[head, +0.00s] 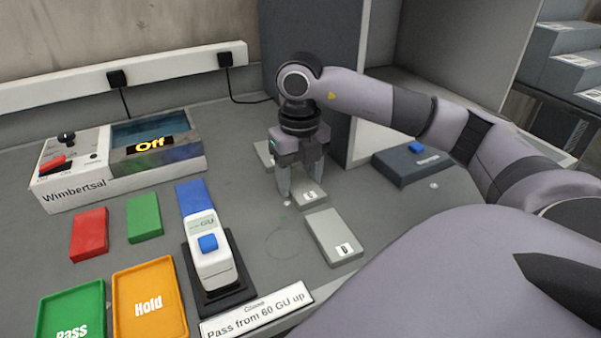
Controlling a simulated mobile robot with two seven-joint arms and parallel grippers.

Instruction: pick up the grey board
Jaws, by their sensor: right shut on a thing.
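Several light grey boards are on the grey bench in the head view. My right gripper (300,185) points down over the middle grey board (312,200), with its fingers shut on it; a small white label shows at its front. Whether the board touches the bench is hard to tell. Another grey board (332,230) with a white label lies in front and to the right. A third grey board (263,152) lies behind, partly hidden by the gripper. My left gripper is out of view.
A white gloss meter (210,262) with a blue button stands left of the boards. Green (72,298) and orange (148,275) trays are front left. A grey cabinet wall (312,60) stands behind.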

